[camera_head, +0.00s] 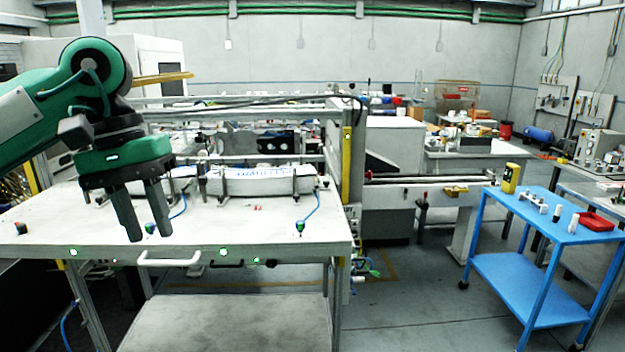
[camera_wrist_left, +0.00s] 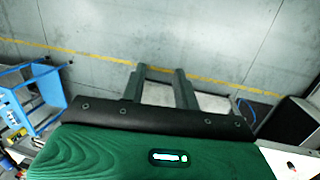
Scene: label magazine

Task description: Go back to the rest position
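My left gripper (camera_head: 149,236) hangs above the left part of the white machine table (camera_head: 260,228) in the head view, fingers pointing down. Its two dark fingers are apart with nothing between them. The left wrist view also shows the open fingers (camera_wrist_left: 158,78), with floor and a pale surface behind them. The label magazine (camera_head: 262,182) lies on the table to the right of the gripper, with a white stack between its metal posts. The gripper is apart from it and partly hides the table's left side. My right gripper is in neither view.
A blue cart (camera_head: 545,215) stands at the right, with a yellow device (camera_head: 511,178) and a red tray (camera_head: 596,221) on it. A white handle (camera_head: 168,261) sticks out from the table's front edge. Open floor (camera_head: 420,300) lies between table and cart.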

